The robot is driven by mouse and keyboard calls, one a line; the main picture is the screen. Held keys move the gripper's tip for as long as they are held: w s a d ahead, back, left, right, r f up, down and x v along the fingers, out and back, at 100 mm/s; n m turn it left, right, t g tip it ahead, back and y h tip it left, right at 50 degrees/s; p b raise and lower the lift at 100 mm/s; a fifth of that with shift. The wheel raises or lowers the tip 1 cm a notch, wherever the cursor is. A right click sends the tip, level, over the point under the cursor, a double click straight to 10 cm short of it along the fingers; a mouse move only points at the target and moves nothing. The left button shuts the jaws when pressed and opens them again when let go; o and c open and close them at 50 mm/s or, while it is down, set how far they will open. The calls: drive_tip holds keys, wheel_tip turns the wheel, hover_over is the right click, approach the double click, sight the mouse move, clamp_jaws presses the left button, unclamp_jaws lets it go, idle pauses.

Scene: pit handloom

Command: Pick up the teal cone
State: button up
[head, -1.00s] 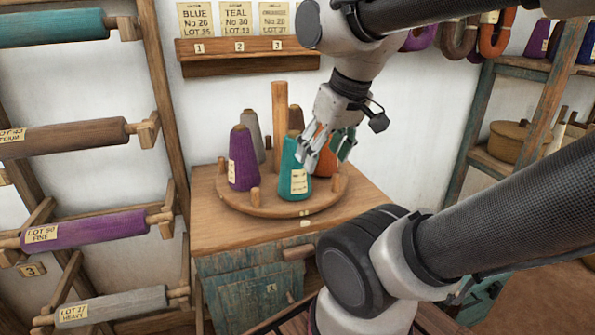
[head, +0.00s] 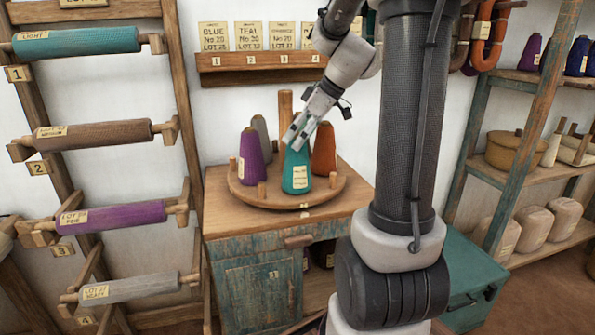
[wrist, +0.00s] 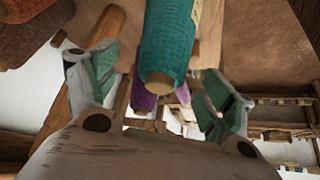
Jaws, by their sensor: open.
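The teal cone (head: 297,172) stands upright at the front of a round wooden turntable (head: 250,199), with a cream label on its side. My gripper (head: 298,138) is open at the cone's top and covers its tip in the head view. In the wrist view, the teal cone (wrist: 170,38) hangs into the picture from above, narrow end toward me. Its tip shows between the two spread fingers of my gripper (wrist: 160,95), with gaps on both sides. I see no finger touching it.
A purple cone (head: 250,157), a grey cone (head: 261,136) and an orange cone (head: 323,150) stand around the turntable's central post (head: 285,108). Short pegs rise from the rim. A card shelf (head: 262,75) hangs behind. Yarn rollers (head: 100,136) fill the left.

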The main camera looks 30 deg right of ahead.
sight(290, 150)
drive_tip(key=x, duration=0.5)
drive_tip(key=shift+a+f, duration=0.1)
drive_tip(key=shift+f, duration=0.3)
drive_tip(key=shift+c, duration=0.5)
drive_tip(key=c, duration=1.5)
drive_tip(key=shift+o, duration=0.2)
drive_tip(key=shift+r, duration=0.1)
